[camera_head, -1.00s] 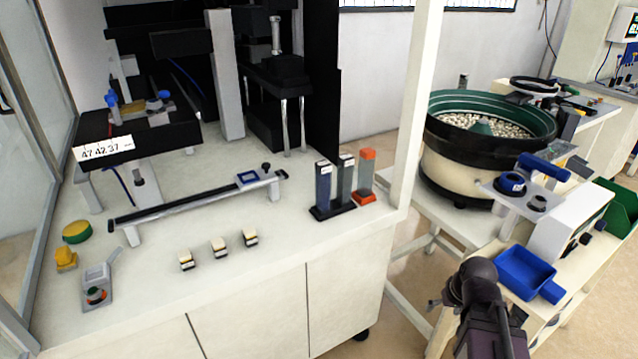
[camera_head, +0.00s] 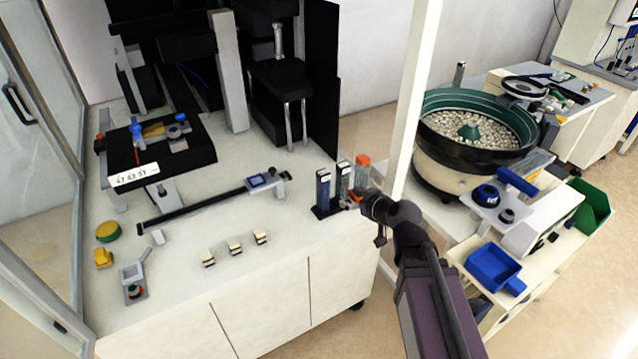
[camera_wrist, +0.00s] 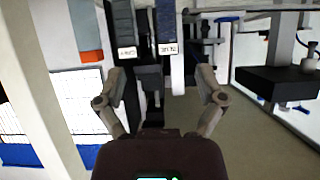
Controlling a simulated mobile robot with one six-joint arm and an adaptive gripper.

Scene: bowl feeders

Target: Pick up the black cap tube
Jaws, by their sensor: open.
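The black cap tube (camera_head: 342,178) looks like the grey middle one of three upright tubes on the bench's right side. A dark blue tube (camera_head: 323,190) stands to its left and an orange-capped tube (camera_head: 363,168) to its right. My gripper (camera_head: 364,203) is just in front of and right of these tubes, partly hidden by its own wrist. In the wrist view my gripper's fingers (camera_wrist: 159,88) are spread with nothing held. Ahead of them are the dark tube (camera_wrist: 122,28) and the blue tube (camera_wrist: 168,28), each with a white label. Contact cannot be told.
A black stand (camera_head: 323,212) holds the tubes close to the bench edge. A white post (camera_head: 408,110) rises to the right. The bowl feeder (camera_head: 470,140) and a blue bin (camera_head: 494,268) lie farther right. The bench front, left of the tubes, holds several small blocks (camera_head: 234,248).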

